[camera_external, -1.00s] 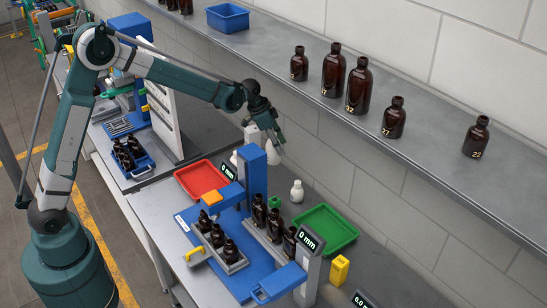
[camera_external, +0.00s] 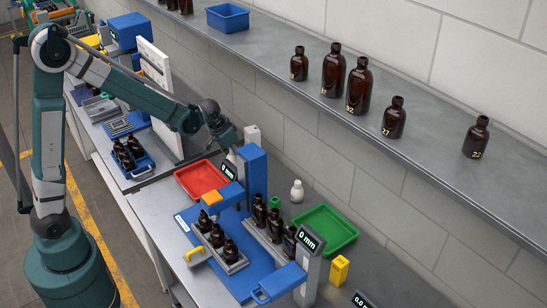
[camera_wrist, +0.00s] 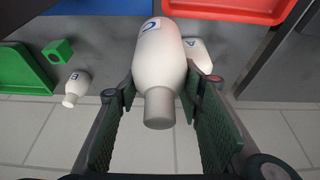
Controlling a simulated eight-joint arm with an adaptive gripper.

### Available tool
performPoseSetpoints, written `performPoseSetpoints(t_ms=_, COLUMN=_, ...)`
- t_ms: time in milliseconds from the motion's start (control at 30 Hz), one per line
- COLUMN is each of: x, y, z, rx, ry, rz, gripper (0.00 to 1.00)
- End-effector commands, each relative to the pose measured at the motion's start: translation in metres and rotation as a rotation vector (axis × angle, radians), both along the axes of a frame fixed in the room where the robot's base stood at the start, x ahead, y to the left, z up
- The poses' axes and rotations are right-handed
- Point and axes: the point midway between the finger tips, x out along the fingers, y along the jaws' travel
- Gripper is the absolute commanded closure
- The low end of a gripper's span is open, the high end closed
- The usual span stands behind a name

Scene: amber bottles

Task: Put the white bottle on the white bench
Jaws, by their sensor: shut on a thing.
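My gripper (camera_wrist: 160,85) is shut on a white bottle (camera_wrist: 160,45) marked C, with its grey cap towards the wrist camera. In the external view my gripper (camera_external: 222,143) is left of the blue column, above the back of the red tray; the held bottle (camera_external: 232,158) is mostly hidden there. A second white bottle, marked A (camera_wrist: 198,52), is just right of the held one in the wrist view. Pale grey bench tops (camera_external: 150,203) run beneath; I cannot tell which is the white bench.
The red tray (camera_external: 184,183), blue column (camera_external: 254,174) and green tray (camera_external: 346,229) crowd the near bench. A blue crate of brown bottles (camera_external: 139,168) and a tall white panel (camera_external: 154,65) are on the farther bench. A shelf (camera_external: 290,98) with brown bottles runs along the wall.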

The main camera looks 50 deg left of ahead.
Motion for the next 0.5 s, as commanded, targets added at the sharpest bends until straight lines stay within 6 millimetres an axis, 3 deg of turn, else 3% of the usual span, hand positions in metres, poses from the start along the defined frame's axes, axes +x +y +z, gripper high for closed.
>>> performPoseSetpoints(t_ms=200, x=-0.028, y=0.009, z=-0.006, rx=-0.001, ry=-0.009, rz=0.08, gripper=0.8)
performPoseSetpoints(t_ms=500, x=-0.014, y=0.064, z=0.013, rx=0.0, ry=0.0, rz=0.295, gripper=0.8)
